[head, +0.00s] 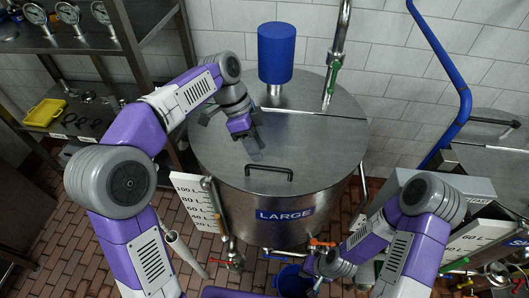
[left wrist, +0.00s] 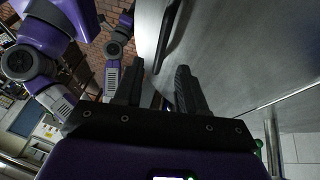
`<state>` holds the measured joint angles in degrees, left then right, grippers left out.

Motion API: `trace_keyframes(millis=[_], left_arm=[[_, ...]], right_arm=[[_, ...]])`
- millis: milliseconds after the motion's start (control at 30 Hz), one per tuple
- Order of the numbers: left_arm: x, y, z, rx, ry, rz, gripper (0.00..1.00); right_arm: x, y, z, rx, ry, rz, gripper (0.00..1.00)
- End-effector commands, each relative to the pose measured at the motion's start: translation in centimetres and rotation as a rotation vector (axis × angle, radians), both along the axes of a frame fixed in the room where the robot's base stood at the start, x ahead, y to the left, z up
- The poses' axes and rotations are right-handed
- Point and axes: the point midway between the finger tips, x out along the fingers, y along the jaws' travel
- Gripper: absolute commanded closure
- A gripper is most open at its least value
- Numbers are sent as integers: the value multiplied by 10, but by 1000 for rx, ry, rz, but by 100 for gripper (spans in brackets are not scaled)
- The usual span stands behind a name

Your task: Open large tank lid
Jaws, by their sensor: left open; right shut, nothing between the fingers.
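The large tank (head: 265,215) is a round steel vessel with a blue "LARGE" label. Its steel lid (head: 310,150) lies flat and closed, with a black bar handle (head: 269,171) near the front edge. My left gripper (head: 254,150) is over the lid, just behind and left of the handle. In the left wrist view the left gripper (left wrist: 160,70) has its fingers apart with nothing between them, and the handle (left wrist: 167,38) shows beyond the fingertips. My right gripper (head: 311,268) is low in front of the tank, small and partly unclear, near a blue bucket (head: 288,280).
A blue cylinder (head: 276,52) and a pipe with a green valve handle (head: 331,80) stand at the lid's back. A shelf with gauges and a yellow tray (head: 44,113) is left. A blue pipe (head: 445,60) and another tank are right. Orange (head: 322,242) and red valve handles sit below.

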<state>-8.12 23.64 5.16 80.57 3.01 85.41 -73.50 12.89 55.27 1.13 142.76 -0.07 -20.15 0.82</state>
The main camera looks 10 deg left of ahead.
Motion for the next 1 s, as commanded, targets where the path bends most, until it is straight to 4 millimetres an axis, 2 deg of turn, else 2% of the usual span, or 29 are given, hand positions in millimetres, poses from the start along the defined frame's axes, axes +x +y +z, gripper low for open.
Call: trace_keyframes(millis=[100, 300, 667, 933, 1000], left_arm=[[-4, -8, -20, 1, 3, 0, 60], [-8, -17, -41, 1, 2, 0, 60], [-9, -20, -47, 0, 1, 2, 60], [-9, -19, -47, 0, 1, 2, 100], [-9, -19, -47, 0, 1, 2, 100]], right_arm=[[0, 0, -3, 0, 0, 0, 100], [0, 0, -5, 0, -1, 0, 100], [1, 0, -5, 0, -2, -1, 100], [1, 0, -5, 0, -2, -1, 100], [1, 0, -5, 0, -2, -1, 100]])
